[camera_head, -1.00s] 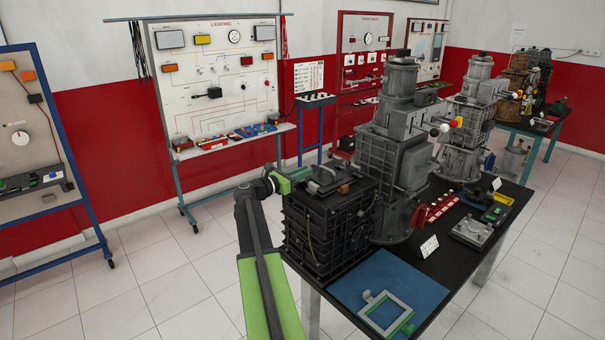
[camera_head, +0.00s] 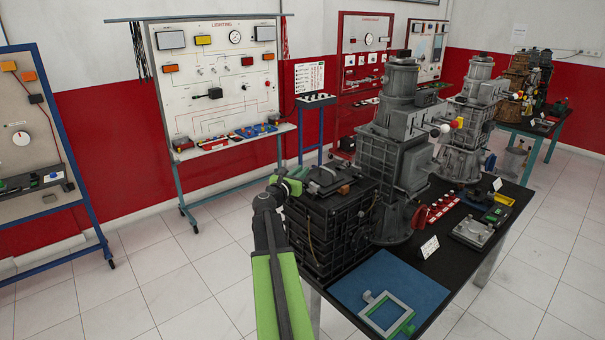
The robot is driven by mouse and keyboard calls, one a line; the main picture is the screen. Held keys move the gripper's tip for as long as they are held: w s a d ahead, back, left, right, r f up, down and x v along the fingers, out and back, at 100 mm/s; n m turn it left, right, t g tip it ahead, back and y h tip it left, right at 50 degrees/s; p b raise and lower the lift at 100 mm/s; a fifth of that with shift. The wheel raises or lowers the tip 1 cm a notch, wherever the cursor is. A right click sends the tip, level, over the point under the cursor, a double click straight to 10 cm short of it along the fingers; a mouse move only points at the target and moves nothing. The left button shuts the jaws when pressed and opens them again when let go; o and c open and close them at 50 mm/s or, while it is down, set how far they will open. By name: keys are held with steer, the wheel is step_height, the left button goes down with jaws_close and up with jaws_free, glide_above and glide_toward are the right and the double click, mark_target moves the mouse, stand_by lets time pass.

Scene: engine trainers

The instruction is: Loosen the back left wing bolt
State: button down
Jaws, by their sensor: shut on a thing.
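The nearest engine block (camera_head: 330,228) is a dark ribbed box at the left end of the black bench. A cover plate with a raised handle (camera_head: 327,172) lies on its top. My gripper (camera_head: 292,184), with green fingers, reaches from the left to the back left corner of this top. It is shut there on the back left wing bolt. The bolt itself is hidden by the fingers, so I cannot see its wings or how far it is turned.
A small brown block (camera_head: 344,190) sits on the cover's right side. A tall grey engine (camera_head: 393,150) stands close on the right. A blue mat (camera_head: 425,290) with a grey and green frame (camera_head: 386,313) lies in front. The floor to the left is open.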

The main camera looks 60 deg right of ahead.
steer(key=shift+w+n+t, duration=0.1)
steer(key=shift+n+t, duration=0.5)
steer(key=shift+t, duration=0.3)
steer(key=shift+w, duration=0.15)
steer(key=c, duration=1.4)
jaws_free()
steer(key=s+a, duration=0.2)
steer(key=a, duration=0.9)
steer(key=shift+s+a, duration=0.3)
steer(key=shift+a, duration=0.1)
